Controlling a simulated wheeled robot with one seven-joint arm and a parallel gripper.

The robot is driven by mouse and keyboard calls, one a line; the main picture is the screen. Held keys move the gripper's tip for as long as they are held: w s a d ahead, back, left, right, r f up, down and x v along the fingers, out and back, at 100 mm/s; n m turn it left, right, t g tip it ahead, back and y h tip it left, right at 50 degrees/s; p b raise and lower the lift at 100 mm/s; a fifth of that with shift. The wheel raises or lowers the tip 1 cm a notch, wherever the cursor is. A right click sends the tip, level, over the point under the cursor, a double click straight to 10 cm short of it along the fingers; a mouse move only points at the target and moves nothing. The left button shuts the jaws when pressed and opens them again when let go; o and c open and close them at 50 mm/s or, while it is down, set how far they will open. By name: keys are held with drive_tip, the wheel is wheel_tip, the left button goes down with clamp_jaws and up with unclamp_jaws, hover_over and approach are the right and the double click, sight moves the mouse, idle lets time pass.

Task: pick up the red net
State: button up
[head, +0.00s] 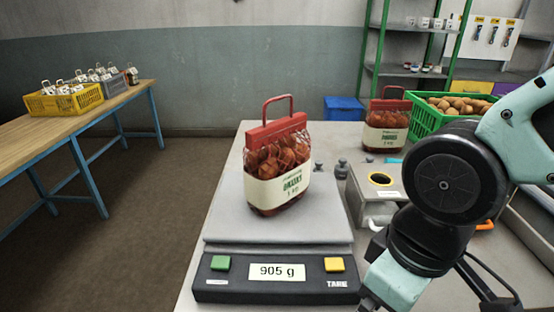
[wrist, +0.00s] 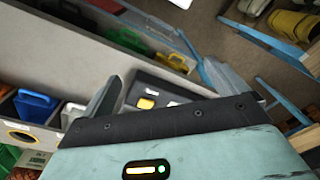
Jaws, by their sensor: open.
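A red net (head: 279,165) of onions, with a red top band, a loop handle and a cream label, stands upright on the scale's grey plate (head: 230,220). A similar red-topped net (head: 386,126) stands further back on the table, beside the green crate. My gripper (wrist: 165,75) is open in the wrist view, its two fingers apart with nothing seen between them. In the head view my arm is at the right and the fingers are not visible. I cannot make out the net on the scale in the wrist view.
The scale display (head: 277,271) reads 905 g. A green crate (head: 428,123) of brown produce, a blue box (head: 343,109), small weights (head: 341,169) and a grey box (head: 376,190) stand on the table. A wooden bench (head: 80,114) with crates is at the left, with open floor between.

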drive_tip(key=w+a+n+t+y+p, duration=0.2)
drive_tip(key=w+a+n+p, duration=0.1)
drive_tip(key=w+p, duration=0.6)
drive_tip(key=m+t+y+p, duration=0.2)
drive_tip(key=t+y+p, duration=0.85)
drive_tip(key=p, duration=0.65)
approach(273, 101)
drive_tip(key=shift+t+h, duration=0.25)
drive_tip(key=shift+h, duration=0.3)
drive_tip(key=b+x, duration=0.2)
drive_tip(key=b, duration=0.1)
drive_tip(key=b+x, duration=0.2)
drive_tip(key=b, duration=0.2)
drive_tip(key=b+x, duration=0.3)
drive_tip(key=shift+w+d+f, duration=0.15)
drive_tip(key=shift+w+f, duration=0.1)
drive_tip(key=shift+f, duration=0.15)
drive_tip(key=shift+w+r, duration=0.1)
drive_tip(key=shift+w, duration=0.15)
drive_tip(key=p+x, duration=0.3)
drive_tip(key=x, duration=0.1)
drive_tip(key=shift+w+r, duration=0.1)
drive_tip(key=shift+w, duration=0.25)
